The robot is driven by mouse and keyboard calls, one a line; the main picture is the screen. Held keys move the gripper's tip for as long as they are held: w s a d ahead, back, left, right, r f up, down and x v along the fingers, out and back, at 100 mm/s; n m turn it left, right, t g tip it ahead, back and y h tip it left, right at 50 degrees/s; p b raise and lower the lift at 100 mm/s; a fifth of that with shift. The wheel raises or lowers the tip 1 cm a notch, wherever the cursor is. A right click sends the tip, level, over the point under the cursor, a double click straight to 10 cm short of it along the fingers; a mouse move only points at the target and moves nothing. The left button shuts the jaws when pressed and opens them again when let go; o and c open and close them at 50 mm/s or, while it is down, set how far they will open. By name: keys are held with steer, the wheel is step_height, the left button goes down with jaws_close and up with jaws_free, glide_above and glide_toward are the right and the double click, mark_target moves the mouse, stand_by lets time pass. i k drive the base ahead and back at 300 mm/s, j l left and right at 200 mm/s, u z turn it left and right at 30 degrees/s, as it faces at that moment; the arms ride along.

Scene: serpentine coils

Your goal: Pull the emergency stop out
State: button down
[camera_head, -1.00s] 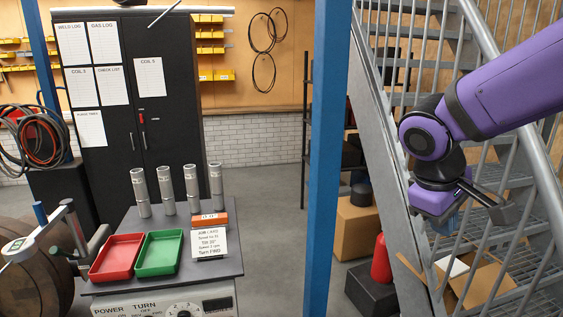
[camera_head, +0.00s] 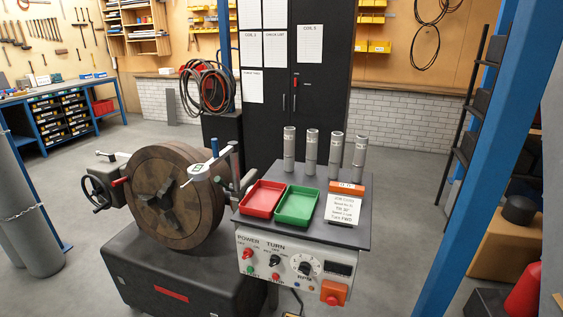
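The emergency stop (camera_head: 332,298) is a red button on an orange box at the lower right of the grey control panel (camera_head: 262,262). The button is small in the picture, and I cannot tell whether it is pressed in or out. The panel also carries power and turn switches, a round dial (camera_head: 305,265) and a dark display (camera_head: 339,269). My gripper and arm are not in view.
A dark rotary positioner with a round wooden-brown plate (camera_head: 205,205) stands left of the panel. A red tray (camera_head: 261,199), a green tray (camera_head: 296,206) and several metal cylinders sit on top. A blue post (camera_head: 480,150) stands at right. Floor at left is open.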

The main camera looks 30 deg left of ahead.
mark_target(332, 300)
steer(key=u, duration=1.4)
